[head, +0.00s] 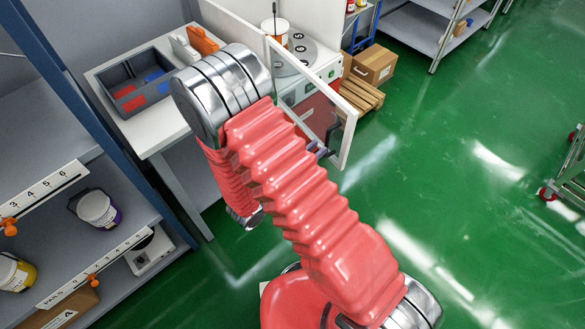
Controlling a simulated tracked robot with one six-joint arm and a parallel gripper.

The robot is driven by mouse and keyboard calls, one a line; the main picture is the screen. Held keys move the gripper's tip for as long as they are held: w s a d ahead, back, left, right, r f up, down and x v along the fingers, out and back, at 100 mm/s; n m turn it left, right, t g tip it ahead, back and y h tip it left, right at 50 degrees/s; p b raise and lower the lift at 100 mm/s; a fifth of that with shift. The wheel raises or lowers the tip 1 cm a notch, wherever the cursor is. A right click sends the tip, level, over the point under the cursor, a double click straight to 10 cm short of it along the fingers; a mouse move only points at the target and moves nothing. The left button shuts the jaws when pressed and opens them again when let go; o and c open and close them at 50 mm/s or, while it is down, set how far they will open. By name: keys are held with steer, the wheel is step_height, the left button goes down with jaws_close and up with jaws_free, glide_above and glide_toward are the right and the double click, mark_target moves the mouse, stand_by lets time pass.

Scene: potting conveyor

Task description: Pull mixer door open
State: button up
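The mixer (322,68) is a white cabinet at the top centre, with a grey round plate and a white bucket with an orange band on top. Its door (350,136) has a white frame and a clear pane. The door stands out at an angle from the mixer front, so it is at least partly open. My red-sleeved arm crosses in front and hides the door's lower left part. My gripper is mostly hidden behind the arm. Small dark parts (319,149) show by the door's lower free end; I cannot tell whether they grip it.
A white table (157,126) with a grey divided bin (138,83) stands left of the mixer. A shelf (60,160) with pails is at the left. A cardboard box (375,65) and a wooden pallet (361,96) lie right of the mixer.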

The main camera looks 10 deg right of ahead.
steer(key=v, duration=0.9)
steer(key=shift+f, duration=0.1)
stand_by(0.4)
